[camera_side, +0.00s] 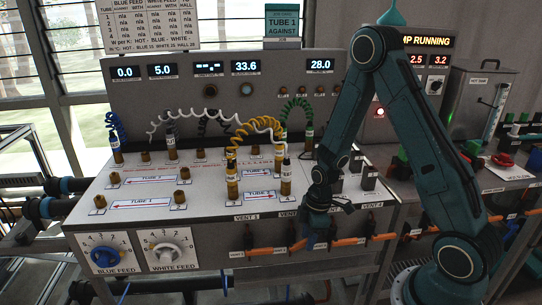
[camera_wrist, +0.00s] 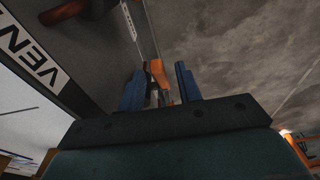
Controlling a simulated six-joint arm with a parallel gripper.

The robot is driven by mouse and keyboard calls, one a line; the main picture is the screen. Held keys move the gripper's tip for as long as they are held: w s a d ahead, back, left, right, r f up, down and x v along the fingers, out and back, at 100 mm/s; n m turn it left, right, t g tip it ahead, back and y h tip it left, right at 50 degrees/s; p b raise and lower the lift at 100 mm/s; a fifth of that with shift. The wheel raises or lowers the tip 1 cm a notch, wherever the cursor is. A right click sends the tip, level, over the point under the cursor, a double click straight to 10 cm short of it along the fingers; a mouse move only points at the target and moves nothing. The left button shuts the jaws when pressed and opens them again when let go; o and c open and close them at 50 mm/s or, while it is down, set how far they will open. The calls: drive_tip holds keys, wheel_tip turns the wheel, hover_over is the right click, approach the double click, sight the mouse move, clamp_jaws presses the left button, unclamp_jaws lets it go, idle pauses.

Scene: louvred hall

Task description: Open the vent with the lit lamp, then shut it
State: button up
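The VENT 1 valve (camera_side: 248,238) and VENT 4 valve (camera_side: 370,226) are clear of my arm. Contact is not clear. Small vent lamps (camera_side: 296,90) on the back panel are too small to tell which is lit.
Brass posts (camera_side: 232,180) and coiled blue, white, yellow and green hoses (camera_side: 255,125) stand on the bench top behind my gripper. Two feed dials (camera_side: 165,248) are at the front left. A pump box (camera_side: 425,62) with a red light stands to the right.

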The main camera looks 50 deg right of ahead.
drive_tip(key=shift+r, duration=0.15)
wheel_tip(320, 180, up, 13)
drive_tip(key=s+d, duration=0.1)
drive_tip(key=shift+s+d+r, duration=0.15)
drive_tip(key=shift+r, duration=0.05)
idle(0.8)
drive_tip(key=o, duration=1.3)
drive_tip(key=shift+a+f+m, duration=0.25)
drive_tip(key=shift+m, duration=0.15)
drive_tip(key=w+a+f+m+h, duration=0.1)
drive_tip(key=a+m+h, duration=0.1)
drive_tip(key=m, duration=0.3)
drive_tip(key=w+a+f+m+g+h, duration=0.1)
drive_tip(key=a+f+m+h, duration=0.1)
drive_tip(key=a+m, duration=0.3)
drive_tip(key=w+a+f+m+h, duration=0.1)
drive_tip(key=a+m+h, duration=0.2)
drive_tip(key=m, duration=0.3)
drive_tip(key=shift+w+a+f+g+h, duration=0.25)
drive_tip(key=shift+g+h, duration=0.15)
drive_tip(key=shift+h, duration=0.3)
drive_tip(key=shift+d, duration=0.1)
